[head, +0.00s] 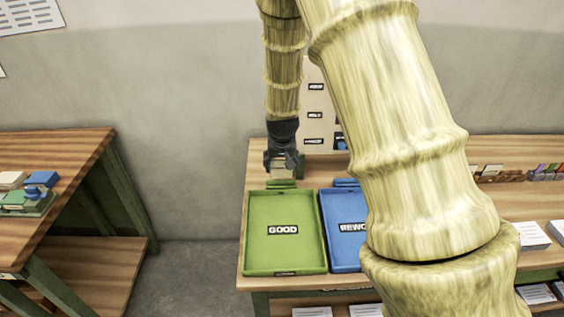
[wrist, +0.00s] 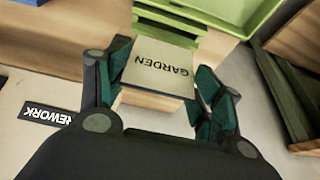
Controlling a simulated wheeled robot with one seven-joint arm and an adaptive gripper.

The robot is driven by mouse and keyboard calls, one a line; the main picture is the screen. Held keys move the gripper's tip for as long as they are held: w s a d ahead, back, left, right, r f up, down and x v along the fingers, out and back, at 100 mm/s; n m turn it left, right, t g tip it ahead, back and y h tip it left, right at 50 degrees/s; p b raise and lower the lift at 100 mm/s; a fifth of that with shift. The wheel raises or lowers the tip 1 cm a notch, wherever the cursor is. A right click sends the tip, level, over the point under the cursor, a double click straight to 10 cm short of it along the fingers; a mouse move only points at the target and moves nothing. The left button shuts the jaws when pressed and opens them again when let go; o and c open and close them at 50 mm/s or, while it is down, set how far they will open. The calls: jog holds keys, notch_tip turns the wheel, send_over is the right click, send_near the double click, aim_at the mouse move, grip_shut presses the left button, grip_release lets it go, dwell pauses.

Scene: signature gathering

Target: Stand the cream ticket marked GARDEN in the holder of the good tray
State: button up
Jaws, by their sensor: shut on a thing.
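My gripper (head: 283,160) is shut on the cream GARDEN ticket (wrist: 160,65), which sits between the two finger pads in the wrist view. The ticket also shows in the head view (head: 283,172), just below the fingers. The green good tray (head: 285,265) lies on the table, marked GOOD. Its green slotted holder (head: 281,184) is at the tray's back edge, directly below the ticket in the head view. The holder also shows in the wrist view (wrist: 172,22), just beyond the ticket. I cannot tell whether the ticket touches the holder.
The blue rework tray (head: 343,258) stands right of the good tray, partly hidden by my arm. A pale board with labels (head: 316,110) stands behind. Another table (head: 65,150) at left carries stacked blocks. Paper stacks and small cards are on the right.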

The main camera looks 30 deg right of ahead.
aim_at(281, 174)
jog(key=shift+f+b, duration=0.9)
jog(key=shift+f, duration=0.35)
jog(key=shift+f+b, duration=0.35)
jog(key=shift+f, duration=1)
jog(key=o, duration=0.9)
jog(key=v, duration=1.2)
